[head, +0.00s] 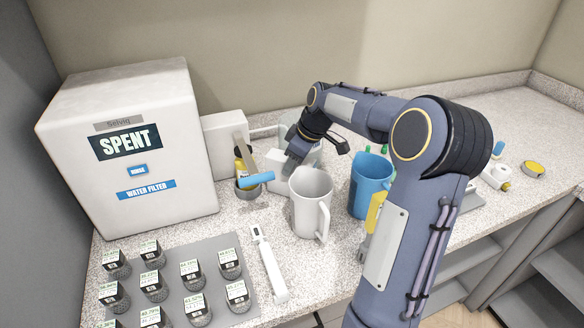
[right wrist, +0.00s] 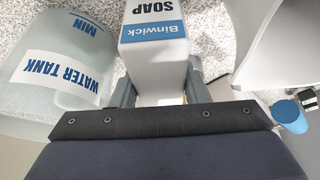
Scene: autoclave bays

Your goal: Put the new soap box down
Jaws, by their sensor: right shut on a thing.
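The new soap box is a white box with a blue "Binwick" band and the word SOAP; it shows in the right wrist view (right wrist: 153,62). My right gripper (right wrist: 155,92) is shut on it, with a finger on each side. In the head view my right gripper (head: 297,150) is at the back of the counter, pointing down, and the white soap box (head: 276,172) shows partly below it. I cannot tell whether the box touches the counter. My left gripper is not in view.
A translucent water tank (right wrist: 50,85) stands close beside the box. A white pitcher (head: 308,205) and a blue jug (head: 370,185) stand in front and to the right. The white SPENT machine (head: 150,195) stands further left.

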